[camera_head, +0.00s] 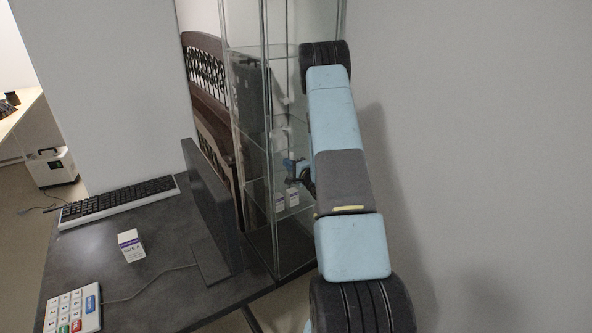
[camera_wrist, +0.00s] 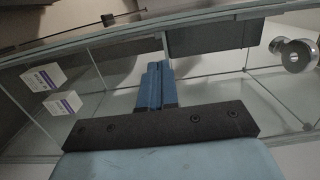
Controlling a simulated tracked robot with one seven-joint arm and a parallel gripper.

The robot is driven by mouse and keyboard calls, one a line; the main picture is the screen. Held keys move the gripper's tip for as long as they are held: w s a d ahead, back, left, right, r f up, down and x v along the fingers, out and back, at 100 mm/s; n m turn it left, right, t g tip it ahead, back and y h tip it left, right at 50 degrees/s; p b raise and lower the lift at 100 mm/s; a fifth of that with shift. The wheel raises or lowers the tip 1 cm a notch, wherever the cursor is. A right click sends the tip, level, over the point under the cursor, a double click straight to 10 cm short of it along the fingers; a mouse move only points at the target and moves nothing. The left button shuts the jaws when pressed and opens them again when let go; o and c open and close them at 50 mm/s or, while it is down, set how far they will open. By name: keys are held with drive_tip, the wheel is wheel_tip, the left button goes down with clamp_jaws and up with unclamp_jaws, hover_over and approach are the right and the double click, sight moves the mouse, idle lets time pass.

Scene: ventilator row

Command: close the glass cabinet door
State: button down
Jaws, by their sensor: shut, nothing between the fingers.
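The glass cabinet (camera_head: 283,255) stands in the middle of the head view, tall and clear-walled, with glass shelves. Its panes overlap, so I cannot tell which one is the door or how far it stands open. My gripper (camera_head: 294,172) is at the cabinet, around the height of a shelf, partly hidden by my arm. In the wrist view my gripper (camera_wrist: 155,75) has its blue fingers together and empty, with glass panes and edges around them. A round metal fitting (camera_wrist: 293,56) shows at the right there; I cannot tell whether it belongs to the door.
Small white boxes (camera_wrist: 42,78) stand on a cabinet shelf. Left of the cabinet is a dark desk (camera_head: 150,280) with a monitor (camera_head: 212,205), keyboard (camera_head: 118,200), small box (camera_head: 131,245) and keypad (camera_head: 73,311). A bare wall (camera_head: 490,150) rises at the right.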

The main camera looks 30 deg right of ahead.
sight(281, 159)
drive_tip(key=shift+w+a, duration=0.1)
drive_tip(key=shift+w, duration=0.6)
drive_tip(key=w, duration=0.3)
drive_tip(key=shift+w+a+r, duration=0.3)
drive_tip(key=shift+a, duration=0.1)
drive_tip(key=shift+s+a, duration=0.1)
drive_tip(key=shift+s+f, duration=0.2)
drive_tip(key=shift+s, duration=0.05)
drive_tip(key=s+d, duration=0.1)
drive_tip(key=s, duration=1.3)
drive_tip(key=shift+f, duration=0.2)
